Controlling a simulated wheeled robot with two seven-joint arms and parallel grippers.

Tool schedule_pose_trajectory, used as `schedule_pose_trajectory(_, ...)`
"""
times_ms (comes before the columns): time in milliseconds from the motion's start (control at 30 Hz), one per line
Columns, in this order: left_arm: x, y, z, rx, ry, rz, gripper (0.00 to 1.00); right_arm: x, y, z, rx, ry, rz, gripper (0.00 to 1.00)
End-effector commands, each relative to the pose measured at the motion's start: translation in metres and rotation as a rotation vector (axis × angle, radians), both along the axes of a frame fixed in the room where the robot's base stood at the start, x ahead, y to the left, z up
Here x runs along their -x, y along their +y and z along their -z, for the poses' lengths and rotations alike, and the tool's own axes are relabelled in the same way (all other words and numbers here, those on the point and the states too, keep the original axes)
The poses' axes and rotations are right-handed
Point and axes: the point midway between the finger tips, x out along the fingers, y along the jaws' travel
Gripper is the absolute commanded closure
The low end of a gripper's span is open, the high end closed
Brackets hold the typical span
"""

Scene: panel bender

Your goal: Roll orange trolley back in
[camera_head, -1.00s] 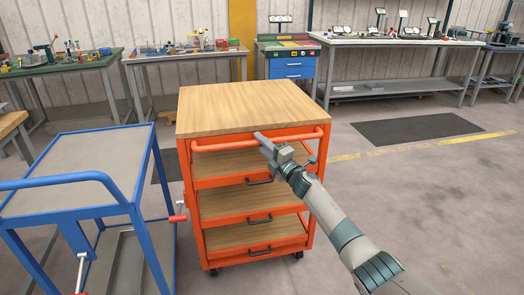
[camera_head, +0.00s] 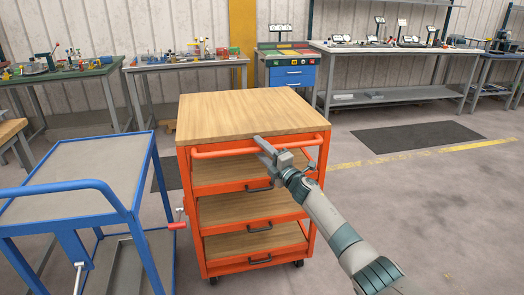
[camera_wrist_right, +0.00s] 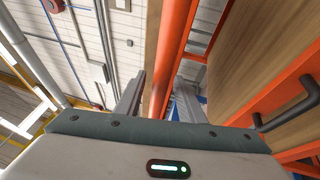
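The orange trolley (camera_head: 250,205) stands upright in the middle of the head view, with a wooden top (camera_head: 245,110) and several wooden shelf levels. An orange handle bar (camera_head: 215,153) runs along its near upper edge. My right gripper (camera_head: 264,147) is at the bar, right of its middle. In the right wrist view the bar (camera_wrist_right: 174,40) passes between the two separated fingers (camera_wrist_right: 158,98). A strip of wood shows beside the bar, and the fingers do not look clamped on it. The contact itself is unclear. My left gripper is not in view.
A blue trolley (camera_head: 150,195) stands close on the left, with a red-gripped lever (camera_head: 177,226) between the two. Behind are workbenches (camera_head: 190,64) and a blue drawer cabinet (camera_head: 292,75). A dark mat (camera_head: 418,137) and yellow line (camera_head: 345,165) lie on open floor to the right.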

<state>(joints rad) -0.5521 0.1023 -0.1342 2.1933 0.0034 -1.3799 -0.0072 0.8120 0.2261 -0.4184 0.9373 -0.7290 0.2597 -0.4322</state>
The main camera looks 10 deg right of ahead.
Motion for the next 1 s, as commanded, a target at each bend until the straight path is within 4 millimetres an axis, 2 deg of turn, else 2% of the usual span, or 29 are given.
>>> schedule_pose_trajectory(267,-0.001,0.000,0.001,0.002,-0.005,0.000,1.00,0.007,-0.004,0.002,0.001,0.000,0.000,0.64)
schedule_pose_trajectory(467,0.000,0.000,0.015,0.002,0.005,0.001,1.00,0.025,-0.012,0.006,0.002,0.001,-0.001,0.64)
schedule_pose_trajectory(700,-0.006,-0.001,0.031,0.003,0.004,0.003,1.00,0.061,-0.028,0.014,0.002,0.001,-0.001,0.64)
schedule_pose_trajectory(1000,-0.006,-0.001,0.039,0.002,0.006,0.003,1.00,0.112,-0.052,0.025,0.002,0.001,-0.001,0.64)
